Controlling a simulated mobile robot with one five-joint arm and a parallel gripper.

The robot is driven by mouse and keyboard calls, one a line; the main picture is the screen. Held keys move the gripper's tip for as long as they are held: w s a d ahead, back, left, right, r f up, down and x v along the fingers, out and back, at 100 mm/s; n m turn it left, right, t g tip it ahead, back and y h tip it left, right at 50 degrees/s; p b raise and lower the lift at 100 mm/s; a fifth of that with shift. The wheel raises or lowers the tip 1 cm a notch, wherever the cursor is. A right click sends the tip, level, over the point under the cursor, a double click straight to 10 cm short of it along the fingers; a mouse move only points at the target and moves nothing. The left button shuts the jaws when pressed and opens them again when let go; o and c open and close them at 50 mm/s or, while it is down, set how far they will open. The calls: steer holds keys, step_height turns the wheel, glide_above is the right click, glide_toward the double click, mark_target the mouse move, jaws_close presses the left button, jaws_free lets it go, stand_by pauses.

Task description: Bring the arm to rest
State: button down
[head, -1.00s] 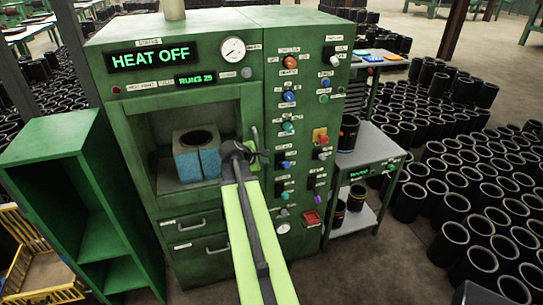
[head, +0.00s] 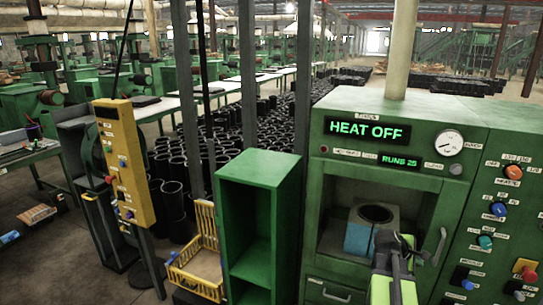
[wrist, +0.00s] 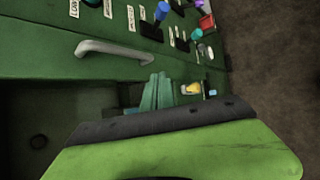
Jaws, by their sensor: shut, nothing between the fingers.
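My lime-green arm shows at the bottom right of the head view, with my dark gripper (head: 395,243) at its far end. The gripper is shut and empty, in front of the lower right of the green machine's opening. It overlaps the lower right of a blue-grey block (head: 358,238) with a dark round hole on top, which sits inside that opening; I cannot tell the gap between them.
The green machine (head: 340,170) reads HEAT OFF and RUNS 25. A handle (head: 440,245) stands right of its opening, with knobs beyond. An open green cabinet (head: 258,165) and a yellow crate (head: 197,282) stand to the left, then a yellow control post (head: 125,160). Several black sleeves stand behind.

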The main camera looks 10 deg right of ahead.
steer(key=w+a+f+t+y+b, duration=0.15)
steer(key=w+a, duration=0.25)
steer(key=a, duration=0.5)
steer(key=w+a+f+n+y, duration=0.1)
steer(key=w+a+f, duration=0.2)
steer(key=a, duration=0.7)
steer(key=w+a+f+t+y+b, duration=0.15)
steer(key=w+a, duration=0.25)
steer(key=a, duration=0.5)
steer(key=s+a+f+m+g+y, duration=0.2)
steer(key=s+a+m+y, duration=0.1)
steer(key=a, duration=0.7)
steer(key=s+a+f+m+g+y, duration=0.2)
steer(key=s+a+m, duration=0.3)
steer(key=a, duration=0.5)
steer(key=shift+s+a+f+m+y, duration=0.25)
steer(key=shift+s+f+m+y, duration=0.15)
steer(key=shift+f+m, duration=0.5)
steer(key=shift+w+d+r, duration=0.1)
steer(key=shift+r, duration=0.1)
